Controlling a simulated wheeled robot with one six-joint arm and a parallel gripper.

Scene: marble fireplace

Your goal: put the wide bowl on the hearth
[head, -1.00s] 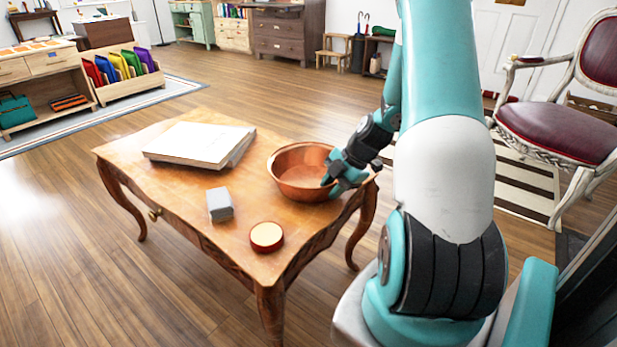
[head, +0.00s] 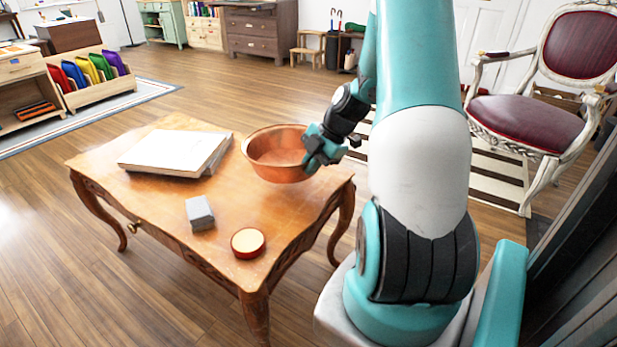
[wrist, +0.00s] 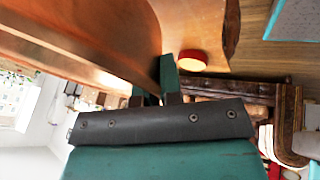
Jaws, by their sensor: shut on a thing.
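The wide bowl (head: 277,155) is copper-coloured and round, over the right rear part of the wooden table in the head view. My gripper (head: 318,150) is shut on its right rim. The bowl looks upright and appears raised a little above the tabletop. In the wrist view the bowl's wall (wrist: 100,35) fills the upper left, with my gripper's fingers (wrist: 165,88) at its edge. I cannot make out the hearth in these frames.
The wooden table (head: 150,205) also holds a white book stack (head: 175,152), a grey block (head: 200,213) and a round red-rimmed tin (head: 247,242). A red-seated chair (head: 525,122) stands at the right on a striped rug. Open wood floor lies left of the table.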

